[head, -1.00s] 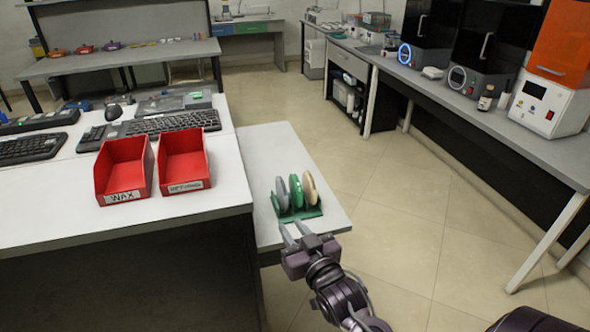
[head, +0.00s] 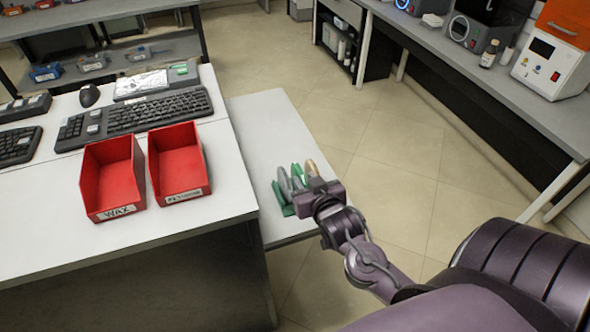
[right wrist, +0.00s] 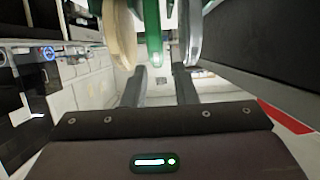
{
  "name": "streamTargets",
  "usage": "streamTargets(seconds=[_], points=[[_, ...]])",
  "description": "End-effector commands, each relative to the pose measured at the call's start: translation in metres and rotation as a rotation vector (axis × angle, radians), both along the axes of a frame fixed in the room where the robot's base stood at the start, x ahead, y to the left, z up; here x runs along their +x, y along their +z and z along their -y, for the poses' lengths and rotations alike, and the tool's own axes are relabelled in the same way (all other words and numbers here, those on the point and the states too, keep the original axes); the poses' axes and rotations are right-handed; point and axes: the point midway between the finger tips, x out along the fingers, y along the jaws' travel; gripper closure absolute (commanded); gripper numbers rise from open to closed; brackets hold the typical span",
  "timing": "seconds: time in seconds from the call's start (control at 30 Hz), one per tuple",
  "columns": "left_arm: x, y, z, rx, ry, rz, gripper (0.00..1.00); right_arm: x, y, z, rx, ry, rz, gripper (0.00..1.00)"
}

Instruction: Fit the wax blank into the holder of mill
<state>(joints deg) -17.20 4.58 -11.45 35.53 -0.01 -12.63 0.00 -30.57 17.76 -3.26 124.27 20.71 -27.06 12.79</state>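A green rack (head: 289,210) holding several upright discs stands on the low white side table. In the right wrist view a tan disc (right wrist: 118,32), a green disc (right wrist: 152,35) and a pale grey disc (right wrist: 191,32) stand side by side. My right gripper (right wrist: 160,75) is open, its two fingers pointing at the discs. The green disc's edge lies in line with the gap between the fingers; I cannot tell whether they touch it. In the head view my right gripper (head: 298,182) covers part of the rack. Black machines (head: 475,28) stand on the right counter, cut by the frame's top. My left gripper is out of view.
Two red bins, one labelled WAX (head: 112,178) and another (head: 179,165), sit on the white desk (head: 45,225) beside keyboards (head: 160,112). A white and orange device (head: 552,62) and small bottles (head: 489,55) stand on the right counter. Open floor lies between.

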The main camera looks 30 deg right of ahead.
Motion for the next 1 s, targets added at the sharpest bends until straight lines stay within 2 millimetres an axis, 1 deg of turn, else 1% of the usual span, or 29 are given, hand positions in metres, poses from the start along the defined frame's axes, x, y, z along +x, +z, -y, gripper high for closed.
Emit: streamTargets(seconds=[0.27, 0.37, 0.5, 0.63, 0.73, 0.93, 0.97, 1.0], points=[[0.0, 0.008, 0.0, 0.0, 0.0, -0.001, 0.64, 0.025, -0.007, 0.007, -0.001, 0.0, 0.002, 0.75], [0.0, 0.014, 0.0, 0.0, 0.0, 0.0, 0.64, 0.034, -0.009, 0.01, -0.003, 0.0, 0.001, 0.75], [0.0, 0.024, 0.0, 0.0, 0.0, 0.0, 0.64, 0.051, -0.015, 0.016, -0.002, 0.001, 0.002, 0.75], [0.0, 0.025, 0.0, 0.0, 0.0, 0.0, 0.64, 0.065, -0.022, 0.019, -0.001, 0.0, 0.002, 0.75], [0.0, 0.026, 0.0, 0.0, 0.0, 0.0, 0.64, 0.069, -0.025, 0.02, 0.0, 0.001, 0.002, 0.75], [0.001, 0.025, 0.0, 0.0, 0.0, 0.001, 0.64, 0.07, -0.026, 0.02, 0.0, 0.001, 0.002, 0.75], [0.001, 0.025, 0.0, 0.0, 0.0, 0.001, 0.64, 0.07, -0.026, 0.02, 0.0, 0.001, 0.002, 0.76], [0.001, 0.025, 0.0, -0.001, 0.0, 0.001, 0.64, 0.069, -0.026, 0.02, -0.001, 0.001, 0.002, 0.81]])
